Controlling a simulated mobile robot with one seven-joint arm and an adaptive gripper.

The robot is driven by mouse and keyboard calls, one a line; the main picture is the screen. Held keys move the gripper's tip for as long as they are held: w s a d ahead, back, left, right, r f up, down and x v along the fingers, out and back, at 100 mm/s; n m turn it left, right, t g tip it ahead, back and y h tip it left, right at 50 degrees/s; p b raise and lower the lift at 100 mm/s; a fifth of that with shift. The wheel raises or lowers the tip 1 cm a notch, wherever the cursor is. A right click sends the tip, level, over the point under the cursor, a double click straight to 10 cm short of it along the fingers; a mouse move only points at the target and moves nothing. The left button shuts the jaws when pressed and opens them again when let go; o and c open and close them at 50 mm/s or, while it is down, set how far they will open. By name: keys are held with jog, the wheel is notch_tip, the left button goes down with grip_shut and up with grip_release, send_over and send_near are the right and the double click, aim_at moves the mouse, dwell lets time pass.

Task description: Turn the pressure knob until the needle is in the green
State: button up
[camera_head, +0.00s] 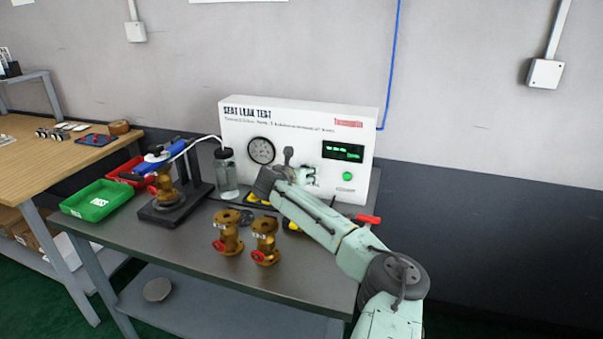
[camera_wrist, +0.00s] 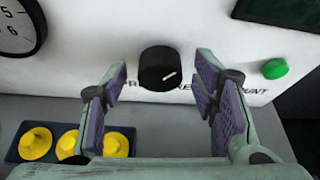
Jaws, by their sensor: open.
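The pressure knob (camera_wrist: 158,68) is a round black dial with a white pointer mark on the white panel of the seat leak test box (camera_head: 240,115). My gripper (camera_wrist: 160,85) is open in the wrist view, its purple-padded fingers on either side of and nearer the camera than the knob, not closed on it. In the head view my wrist and arm hide the knob. The round gauge (camera_head: 261,150) is left of my gripper; its needle is too small to read. Part of the gauge (camera_wrist: 18,28) also shows at the wrist view's top left, without a readable needle.
A green button (camera_wrist: 275,68) and a lit display (camera_head: 343,151) are right of the knob. Yellow caps (camera_wrist: 75,145) sit in a dark tray below. Brass valves (camera_head: 228,232), a glass bottle (camera_head: 226,175), a clamp stand and green bin (camera_head: 98,200) occupy the bench.

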jog(key=c, duration=1.2)
jog(key=shift+o, duration=0.2)
jog(key=shift+m, duration=0.3)
jog(key=shift+s+d+f+m+t+y+b, duration=0.15)
jog(key=shift+m+t+y+b, duration=0.3)
jog(key=shift+m+y+b, duration=0.65)
jog(key=shift+w+d+r+m+t+y+b, duration=0.1)
jog(key=shift+m+t+y+b, duration=0.5)
jog(key=shift+m, duration=1.05)
jog(key=shift+s+d+f+m+t+y+b, duration=0.15)
jog(key=shift+m+t+y+b, duration=0.2)
jog(key=shift+m+y+b, duration=0.75)
jog(key=shift+r+m+h, duration=0.1)
jog(key=shift+m+h, duration=0.25)
jog(key=shift+h, duration=0.05)
